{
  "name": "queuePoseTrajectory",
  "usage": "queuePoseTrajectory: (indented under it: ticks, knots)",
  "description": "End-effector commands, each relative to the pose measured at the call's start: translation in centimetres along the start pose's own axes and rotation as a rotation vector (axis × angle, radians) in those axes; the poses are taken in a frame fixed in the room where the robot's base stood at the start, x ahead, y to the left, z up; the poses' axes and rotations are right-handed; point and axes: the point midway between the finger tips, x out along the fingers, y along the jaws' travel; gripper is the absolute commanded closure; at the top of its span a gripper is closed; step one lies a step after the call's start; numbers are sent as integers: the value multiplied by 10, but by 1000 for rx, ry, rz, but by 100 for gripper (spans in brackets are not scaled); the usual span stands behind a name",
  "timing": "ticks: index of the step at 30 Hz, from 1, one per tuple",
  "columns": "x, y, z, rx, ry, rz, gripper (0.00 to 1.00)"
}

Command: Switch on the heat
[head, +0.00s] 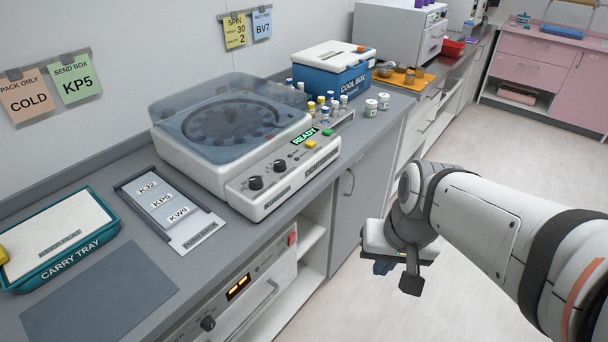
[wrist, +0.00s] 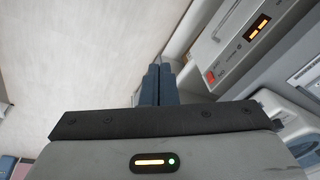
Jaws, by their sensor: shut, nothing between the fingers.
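An under-counter appliance (head: 262,288), which looks like the heater or oven, has a pale front panel with a lit orange display (head: 238,287), a dark knob (head: 208,323) and a handle. A red switch (head: 292,239) is at the panel's right end. The switch (wrist: 211,76) and display (wrist: 257,27) also show in the wrist view. I cannot read whether the switch is on. My gripper (head: 385,268) is shut and empty, in the open aisle to the right of the panel. In the wrist view its closed blue fingers (wrist: 159,72) are apart from the switch, which lies to their right.
A centrifuge (head: 232,150) with a lit READY display stands on the counter (head: 205,262) above. A carry tray (head: 60,240), a label rack (head: 168,208) and a cool box (head: 334,72) also stand there. Open shelves (head: 308,238) adjoin the appliance. The floor (head: 345,310) beside my gripper is clear.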

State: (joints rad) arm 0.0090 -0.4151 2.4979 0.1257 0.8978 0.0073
Motion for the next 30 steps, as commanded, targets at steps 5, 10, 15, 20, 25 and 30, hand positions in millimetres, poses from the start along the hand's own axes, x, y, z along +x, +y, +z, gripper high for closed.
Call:
queuePoseTrajectory:
  ticks: [5,10,15,20,25,30]
  knots:
    - [46,-39,-10,338,-175,-231,100]
    - [87,-74,-38,773,-337,-452,100]
    - [133,-84,-80,1248,-457,-618,100]
    - [180,-71,-115,1658,-513,-714,100]
    - [215,-51,-134,1943,-521,-761,100]
    - [228,-42,-140,2049,-515,-777,100]
